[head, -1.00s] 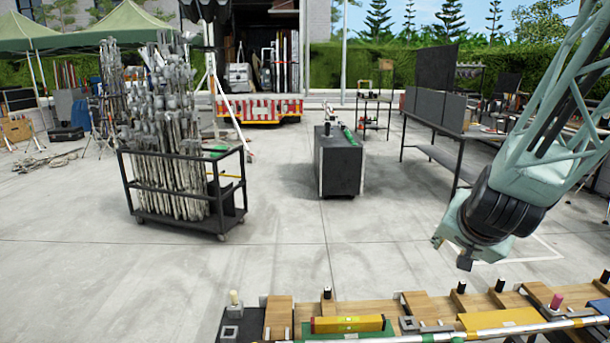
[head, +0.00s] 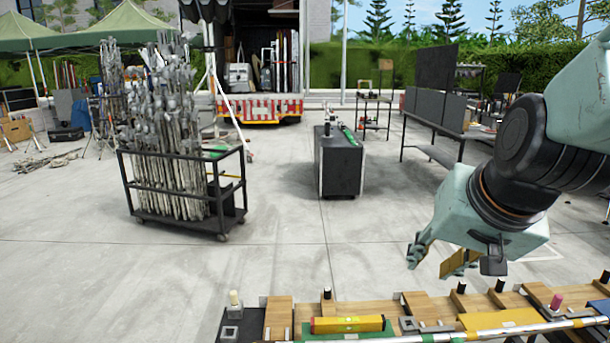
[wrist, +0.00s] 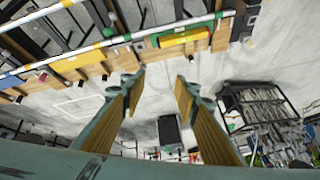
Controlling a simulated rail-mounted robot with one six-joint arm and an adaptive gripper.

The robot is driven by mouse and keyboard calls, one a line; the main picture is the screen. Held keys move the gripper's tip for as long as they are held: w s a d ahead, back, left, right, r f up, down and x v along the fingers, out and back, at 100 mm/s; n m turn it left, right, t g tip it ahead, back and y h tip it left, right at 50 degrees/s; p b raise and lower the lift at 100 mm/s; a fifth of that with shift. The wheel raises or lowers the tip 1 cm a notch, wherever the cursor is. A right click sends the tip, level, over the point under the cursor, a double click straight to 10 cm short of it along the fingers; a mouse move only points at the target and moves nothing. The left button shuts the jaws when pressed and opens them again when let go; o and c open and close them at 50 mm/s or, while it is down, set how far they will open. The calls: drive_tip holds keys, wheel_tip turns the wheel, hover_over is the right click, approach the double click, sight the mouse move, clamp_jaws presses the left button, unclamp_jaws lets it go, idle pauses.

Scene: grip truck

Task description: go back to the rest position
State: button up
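My gripper (head: 437,262) hangs at the lower right in the head view, above the pavement just beyond the far edge of the workbench. In the wrist view my gripper (wrist: 162,80) shows two yellow-padded fingers spread wide apart, with only grey pavement between them. It is open and holds nothing. The workbench (head: 388,311) with its wooden blocks lies at the bottom of the head view, and a yellow spirit level (head: 347,324) rests on it, apart from the gripper.
A long white pole (head: 505,330) lies along the bench, and black pegs stand up from the bench edge. A black cart of metal stands (head: 181,198) is at left. A dark cabinet (head: 340,165) stands mid-yard. Open pavement lies between.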

drive_tip(key=s+a+r+n+g, duration=0.1)
drive_tip(key=s+r+n, duration=0.1)
drive_tip(key=s, duration=1)
drive_tip(key=s+a+r+n+g, duration=0.1)
drive_tip(key=s+n, duration=0.1)
drive_tip(key=s, duration=0.9)
drive_tip(key=shift+s+a+r+g, duration=0.35)
drive_tip(key=shift+a+g, duration=0.05)
drive_tip(key=shift+f+b, duration=0.5)
drive_tip(key=shift+f, duration=0.15)
drive_tip(key=shift+d, duration=0.1)
